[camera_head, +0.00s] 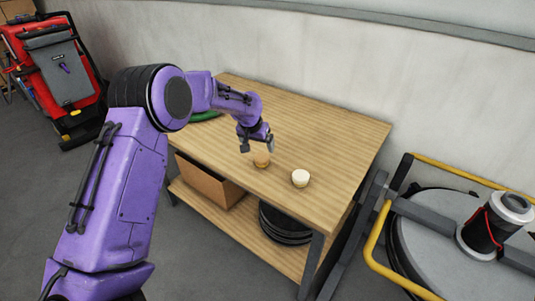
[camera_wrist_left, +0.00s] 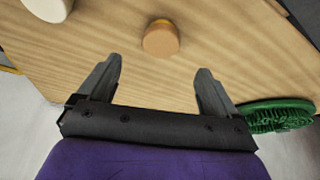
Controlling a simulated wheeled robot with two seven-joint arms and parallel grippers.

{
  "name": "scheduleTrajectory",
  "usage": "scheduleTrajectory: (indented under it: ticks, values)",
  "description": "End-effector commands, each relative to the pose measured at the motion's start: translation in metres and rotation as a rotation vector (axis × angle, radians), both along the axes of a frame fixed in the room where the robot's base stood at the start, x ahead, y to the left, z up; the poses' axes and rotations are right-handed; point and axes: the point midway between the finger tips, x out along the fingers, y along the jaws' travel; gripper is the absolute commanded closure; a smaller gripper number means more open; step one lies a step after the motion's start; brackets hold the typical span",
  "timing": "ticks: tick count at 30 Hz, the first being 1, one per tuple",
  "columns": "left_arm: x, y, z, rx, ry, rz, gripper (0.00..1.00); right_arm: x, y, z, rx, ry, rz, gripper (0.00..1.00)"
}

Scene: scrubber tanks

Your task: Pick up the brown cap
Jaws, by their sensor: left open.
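The brown cap (camera_head: 262,159) stands on the wooden table top near its front edge. In the left wrist view the brown cap (camera_wrist_left: 160,40) lies ahead of the fingertips, roughly midway between them. My left gripper (camera_head: 257,146) is open and empty, just above and beside the cap in the head view. Its two grey fingers (camera_wrist_left: 157,75) are spread apart in the left wrist view, with nothing between them. My right gripper is in neither view.
A white cap (camera_head: 300,178) stands right of the brown cap, also in the wrist view (camera_wrist_left: 48,8). A green brush-like disc (camera_wrist_left: 276,115) lies on the table (camera_head: 330,130). A cardboard box (camera_head: 208,181) and stacked black discs (camera_head: 284,225) sit on the lower shelf.

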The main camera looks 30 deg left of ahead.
Motion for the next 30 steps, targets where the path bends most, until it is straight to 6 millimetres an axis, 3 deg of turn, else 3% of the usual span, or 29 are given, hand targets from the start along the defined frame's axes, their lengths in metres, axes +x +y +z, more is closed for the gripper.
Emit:
scheduleTrajectory:
  ticks: [20, 28, 29, 30]
  values:
    - [0.034, 0.016, -0.090, 0.000, 0.001, 0.013, 0.08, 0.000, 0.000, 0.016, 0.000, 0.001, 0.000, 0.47]
    - [0.038, 0.015, -0.096, 0.000, -0.001, 0.011, 0.08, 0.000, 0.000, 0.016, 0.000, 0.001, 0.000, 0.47]
    - [0.037, 0.015, -0.096, 0.000, -0.001, 0.011, 0.11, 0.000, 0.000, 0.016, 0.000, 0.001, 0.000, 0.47]
    - [0.037, 0.015, -0.096, 0.000, -0.001, 0.011, 0.24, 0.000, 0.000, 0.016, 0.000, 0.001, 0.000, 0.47]
